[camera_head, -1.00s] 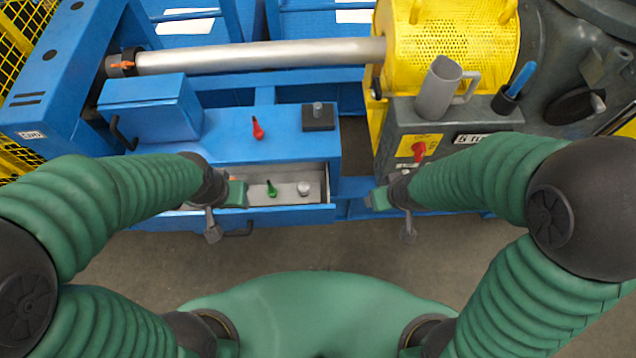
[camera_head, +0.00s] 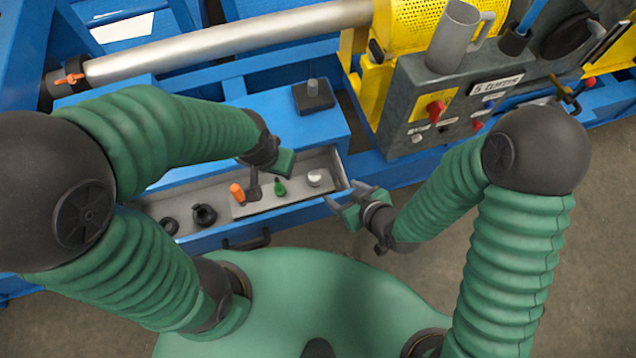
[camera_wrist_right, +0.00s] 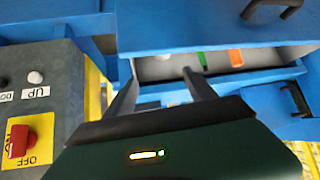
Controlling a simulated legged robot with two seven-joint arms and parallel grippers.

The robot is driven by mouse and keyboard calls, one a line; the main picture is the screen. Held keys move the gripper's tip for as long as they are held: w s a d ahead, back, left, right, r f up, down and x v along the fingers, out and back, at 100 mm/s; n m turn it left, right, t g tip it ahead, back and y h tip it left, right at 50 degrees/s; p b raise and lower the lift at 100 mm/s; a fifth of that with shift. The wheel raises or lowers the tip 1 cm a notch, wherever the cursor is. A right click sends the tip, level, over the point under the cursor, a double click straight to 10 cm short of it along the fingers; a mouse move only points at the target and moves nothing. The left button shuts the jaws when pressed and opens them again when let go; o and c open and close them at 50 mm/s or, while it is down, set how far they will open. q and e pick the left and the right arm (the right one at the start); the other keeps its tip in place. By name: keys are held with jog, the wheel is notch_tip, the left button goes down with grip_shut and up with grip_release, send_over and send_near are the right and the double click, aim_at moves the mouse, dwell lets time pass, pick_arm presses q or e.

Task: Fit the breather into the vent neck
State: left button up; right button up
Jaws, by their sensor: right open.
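An open blue drawer (camera_head: 215,238) holds small parts. A silver, round-topped piece (camera_head: 315,178) stands at its right end; it may be the breather, but I cannot be sure. Beside it are a green piece (camera_head: 280,188) and an orange one (camera_head: 237,193). I cannot identify the vent neck with certainty. My right gripper (camera_head: 345,195) is open and empty beside the drawer's right end; its spread fingers (camera_wrist_right: 163,95) point towards the drawer in the wrist view. My left gripper (camera_head: 268,172) hangs over the drawer's back edge; its jaw opening is unclear.
Black ring-like parts (camera_head: 204,215) lie in the drawer's left part. A dark block with a peg (camera_head: 313,95) sits on the blue bench above. To the right stands a grey control housing (camera_head: 405,95) with red switches and a grey jug (camera_head: 455,40).

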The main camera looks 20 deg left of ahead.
aim_at(316, 178)
jog(key=b+x, duration=0.4)
jog(key=b, duration=0.1)
jog(key=shift+s+a+f, duration=0.2)
jog(key=shift+s+f, duration=0.05)
jog(key=shift+f, duration=0.15)
jog(key=b+x, duration=0.2)
jog(key=x, duration=0.4)
jog(key=shift+w+a, duration=0.25)
jog(key=b+x, duration=0.1)
jog(key=x, duration=0.3)
jog(key=shift+f+b, duration=0.1)
jog(key=shift+b, duration=0.3)
jog(key=shift+w+a, duration=0.1)
jog(key=shift+a, duration=0.25)
jog(key=shift+d, duration=0.2)
jog(key=c, duration=1.2)
pick_arm(q)
jog(key=s+x, duration=0.2)
jog(key=x, duration=0.8)
jog(key=shift+s+a+f, duration=0.15)
jog(key=shift+a+f, duration=0.25)
jog(key=shift+f, duration=0.1)
pick_arm(e)
jog(key=shift+a, duration=0.1)
grip_shut()
